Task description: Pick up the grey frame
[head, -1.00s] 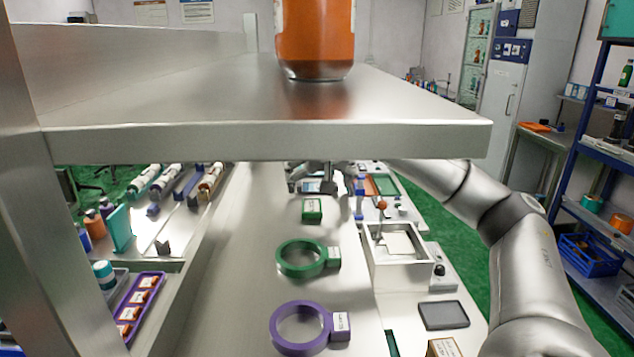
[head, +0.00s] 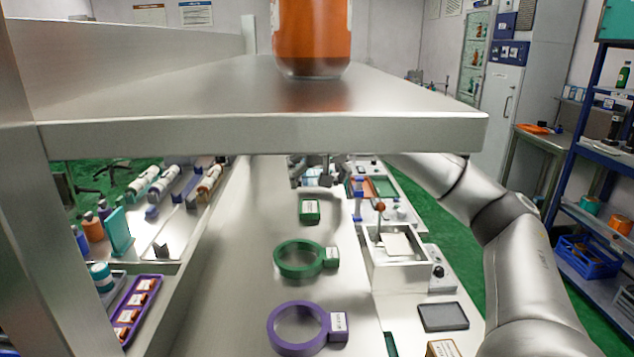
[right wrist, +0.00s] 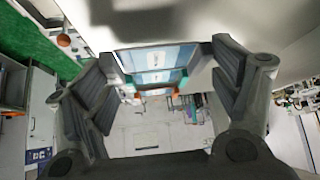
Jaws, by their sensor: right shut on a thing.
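My right gripper (right wrist: 165,85) is shut on a grey frame (right wrist: 203,62) with pale blue panels in it, which spans between its two fingers in the right wrist view. In the head view my right gripper (head: 318,172) shows small beneath the steel shelf, at the far end of the bench. The frame is small and partly hidden there by the fingers and the shelf edge. I cannot tell whether it touches the bench. My left gripper is not in view.
The steel shelf (head: 250,133) with an orange bottle (head: 312,38) hangs over the far bench. A green box (head: 310,211), green ring (head: 299,259) and purple ring (head: 297,328) stand along the bench. A dark grey tray (head: 443,317) lies at the right.

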